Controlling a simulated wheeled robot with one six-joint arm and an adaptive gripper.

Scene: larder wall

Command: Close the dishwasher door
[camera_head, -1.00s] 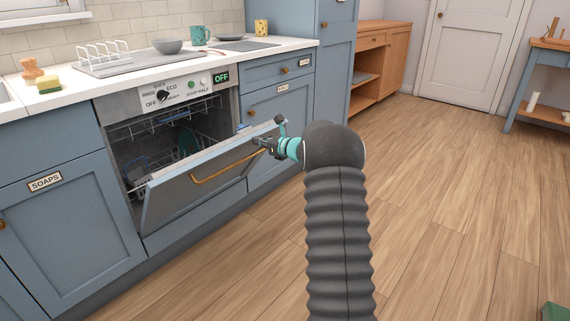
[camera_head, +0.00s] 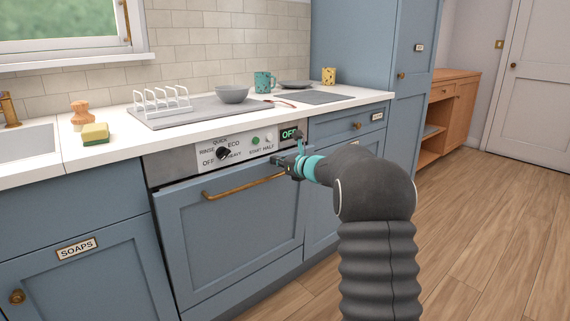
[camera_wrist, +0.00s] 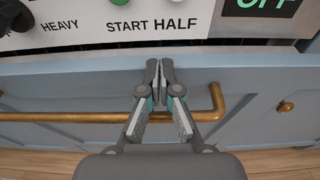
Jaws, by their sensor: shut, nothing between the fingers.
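The blue dishwasher door (camera_head: 235,235) stands upright below the control panel (camera_head: 222,152). It looks flush or nearly flush with the cabinets. A dark strip shows between panel and door top in the wrist view, and I cannot tell whether the door is fully home. Its brass handle (camera_head: 245,186) runs across the upper front and also shows in the wrist view (camera_wrist: 70,117). My gripper (camera_head: 277,160) is shut and empty at the door's upper right. In the wrist view its fingertips (camera_wrist: 159,66) are together at the door's top edge, above the handle; contact is unclear.
The worktop above holds a toast rack (camera_head: 162,102), a grey bowl (camera_head: 232,95), a teal mug (camera_head: 264,82) and a sponge (camera_head: 95,133). A cupboard labelled SOAPS (camera_head: 85,265) is on the left. Wooden floor (camera_head: 480,230) to the right is clear.

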